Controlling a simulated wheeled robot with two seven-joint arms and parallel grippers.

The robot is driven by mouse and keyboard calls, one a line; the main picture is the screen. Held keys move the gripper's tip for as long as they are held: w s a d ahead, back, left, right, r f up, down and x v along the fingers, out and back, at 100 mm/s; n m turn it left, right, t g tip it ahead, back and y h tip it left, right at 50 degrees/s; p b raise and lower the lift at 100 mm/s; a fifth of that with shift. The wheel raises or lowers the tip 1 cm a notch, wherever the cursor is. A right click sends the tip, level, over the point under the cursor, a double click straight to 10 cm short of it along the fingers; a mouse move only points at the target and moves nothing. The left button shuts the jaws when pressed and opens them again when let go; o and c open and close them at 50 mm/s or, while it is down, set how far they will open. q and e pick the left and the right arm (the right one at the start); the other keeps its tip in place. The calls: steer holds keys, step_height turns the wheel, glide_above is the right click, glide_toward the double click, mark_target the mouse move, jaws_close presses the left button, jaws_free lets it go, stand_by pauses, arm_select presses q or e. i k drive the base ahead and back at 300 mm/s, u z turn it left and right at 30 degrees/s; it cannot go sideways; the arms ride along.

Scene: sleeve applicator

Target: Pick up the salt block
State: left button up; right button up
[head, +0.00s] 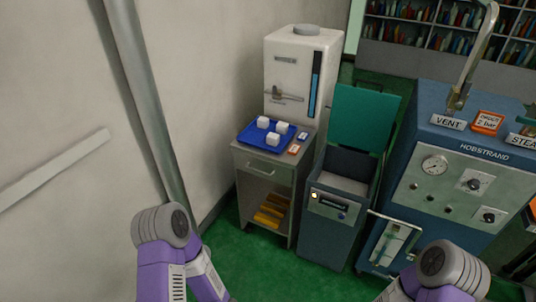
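Parts of both my arms show along the bottom edge, well short of the tray. Neither of my grippers is in view.
The grey cabinet (262,173) has a drawer and yellow items below. A white tank (295,65) stands behind it. To its right are a bin (335,220) with its green lid (360,115) raised and a blue machine (460,175). A pipe (150,100) runs along the left wall. Green floor lies in front.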

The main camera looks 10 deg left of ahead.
mark_target(272, 138)
steer(key=u, duration=0.65)
steer(key=i, duration=1.5)
steer(key=z, duration=0.4)
